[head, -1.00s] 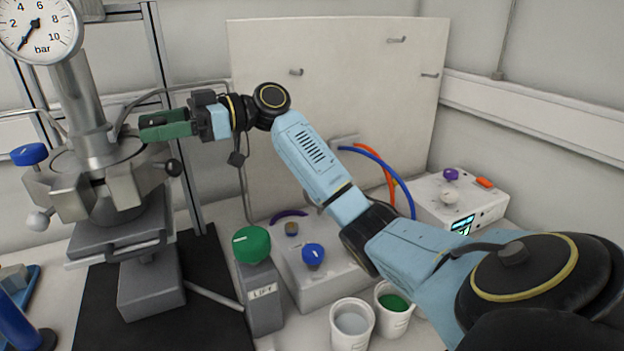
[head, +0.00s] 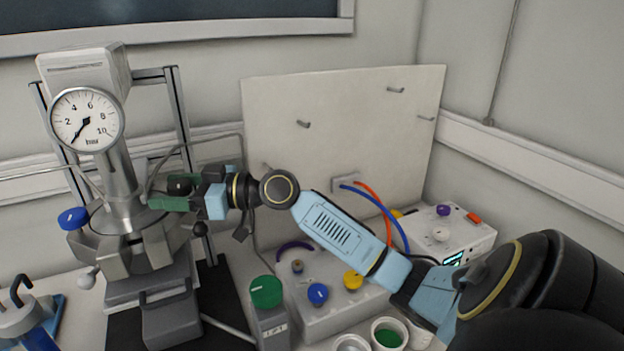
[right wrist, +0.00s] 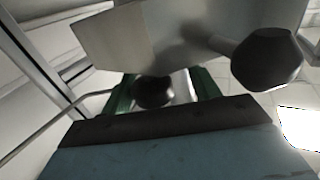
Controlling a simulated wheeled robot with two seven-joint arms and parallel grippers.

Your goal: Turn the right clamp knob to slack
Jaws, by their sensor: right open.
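The steel reactor (head: 140,255) stands at the left of the head view, with a pressure gauge (head: 87,119) above it. A dark round knob, seemingly the right clamp knob (head: 180,184), sits at its right side. My right gripper (head: 172,194) reaches it from the right with open green fingers. In the right wrist view the dark knob (right wrist: 153,92) lies between the green fingers; I cannot tell whether they touch it. A black ball on a rod (head: 200,229) is just below the gripper. A blue knob (head: 73,218) is on the reactor's left. My left gripper is not in view.
A green-topped lift post (head: 266,292) and a control box with blue and yellow knobs (head: 330,318) stand in front. Cups (head: 388,333) are near the front edge. A pale panel (head: 345,150) stands behind my arm. The black ball (right wrist: 267,60) is close to the fingers.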

